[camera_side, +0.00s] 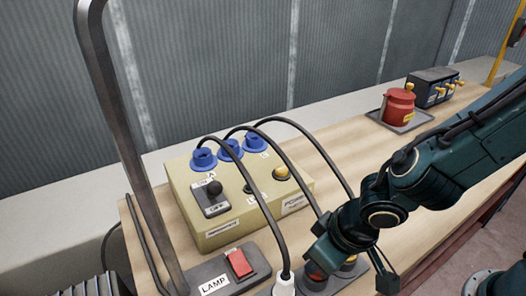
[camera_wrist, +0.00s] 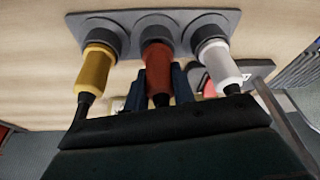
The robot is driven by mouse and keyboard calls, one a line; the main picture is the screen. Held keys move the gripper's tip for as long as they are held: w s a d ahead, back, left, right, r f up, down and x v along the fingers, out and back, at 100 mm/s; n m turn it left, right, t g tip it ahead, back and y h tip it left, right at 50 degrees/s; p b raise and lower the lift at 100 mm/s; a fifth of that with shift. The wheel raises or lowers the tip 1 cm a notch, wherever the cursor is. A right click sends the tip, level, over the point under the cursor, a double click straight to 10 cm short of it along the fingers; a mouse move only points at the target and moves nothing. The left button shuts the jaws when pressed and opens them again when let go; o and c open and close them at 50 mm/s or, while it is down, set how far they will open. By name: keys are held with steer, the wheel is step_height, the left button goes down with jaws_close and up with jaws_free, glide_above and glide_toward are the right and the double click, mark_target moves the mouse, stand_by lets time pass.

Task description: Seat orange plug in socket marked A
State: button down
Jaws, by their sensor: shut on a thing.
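The orange plug (camera_wrist: 158,75), reddish in the wrist view, is the middle one of three in a row; it stands in a round grey holder. My gripper (camera_wrist: 164,88) is shut on it, one dark finger on each side. In the side view my gripper (camera_side: 322,262) is low at the right, over the grey holder strip, and hides most of the plug (camera_side: 315,272). Three blue round sockets (camera_side: 203,158) stand along the back of the beige box; a small mark that looks like A is by the left one. Black cables arch from the blue sockets toward the plugs.
A yellow plug (camera_wrist: 96,70) and a white plug (camera_wrist: 219,65) flank the orange one closely. A tall dark bent post (camera_side: 120,120) rises at the left. A red lamp switch (camera_side: 240,263) is in front of the box. A red pot (camera_side: 398,106) stands farther back.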

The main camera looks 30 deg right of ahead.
steer(key=shift+f, duration=0.2)
stand_by(0.3)
steer(key=c, duration=1.1)
jaws_free()
steer(key=shift+r, duration=0.15)
steer(key=a+v, duration=0.1)
steer(key=v, duration=1.2)
steer(key=shift+d+r, duration=0.25)
steer(key=shift+d, duration=0.25)
steer(key=shift+d, duration=0.15)
